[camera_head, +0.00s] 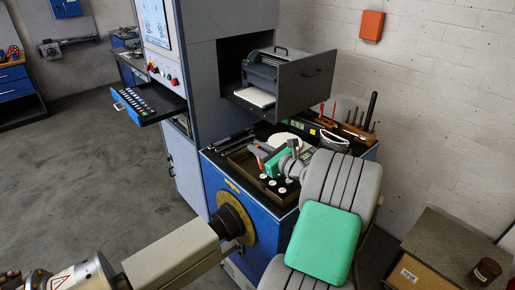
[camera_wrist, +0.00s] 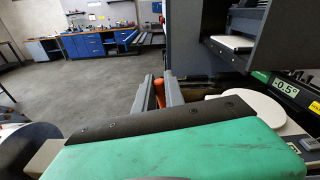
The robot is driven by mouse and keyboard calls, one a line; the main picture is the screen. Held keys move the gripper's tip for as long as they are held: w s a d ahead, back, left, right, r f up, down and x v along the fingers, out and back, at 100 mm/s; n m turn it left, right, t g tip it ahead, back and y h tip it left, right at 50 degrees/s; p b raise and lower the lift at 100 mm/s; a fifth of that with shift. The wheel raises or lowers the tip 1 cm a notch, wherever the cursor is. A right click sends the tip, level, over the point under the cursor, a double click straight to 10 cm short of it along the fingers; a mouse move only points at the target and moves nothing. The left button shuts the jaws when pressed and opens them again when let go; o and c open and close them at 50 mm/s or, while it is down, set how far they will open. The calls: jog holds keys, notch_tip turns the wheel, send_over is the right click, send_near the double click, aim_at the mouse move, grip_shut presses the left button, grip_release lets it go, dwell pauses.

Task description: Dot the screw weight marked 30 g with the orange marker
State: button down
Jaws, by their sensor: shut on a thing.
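My gripper (camera_head: 263,156) is above the left part of a dark open tray (camera_head: 239,165) on the blue cabinet's top. It is shut on the orange marker (camera_head: 259,163). The marker's tip is hidden.
My arm crosses the tray's right side. A white disc (camera_wrist: 252,109) lies right of the gripper. An open drawer unit (camera_head: 300,83) juts out above the worktop. A wooden rack (camera_head: 357,133) with tools stands at the back right. A small-parts drawer (camera_head: 148,103) is open at left.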

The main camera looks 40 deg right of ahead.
jog(key=shift+f+b, duration=0.3)
jog(key=shift+f, duration=0.5)
dwell(0.9)
notch_tip(320, 180, up, 5)
jog(key=p, duration=0.5)
jog(key=shift+r, duration=1.05)
jog(key=a+f+n+y+b, duration=0.1)
jog(key=a+f, duration=0.2)
jog(key=a, duration=0.8)
jog(key=a+f+n+y+b, duration=0.1)
jog(key=a+f+y+b, duration=0.1)
jog(key=a, duration=0.9)
jog(key=a+f+n+y+b, duration=0.1)
jog(key=a+f, duration=0.3)
jog(key=a, duration=0.8)
jog(key=shift+s+f+g+y, duration=0.15)
jog(key=shift+g+y, duration=0.25)
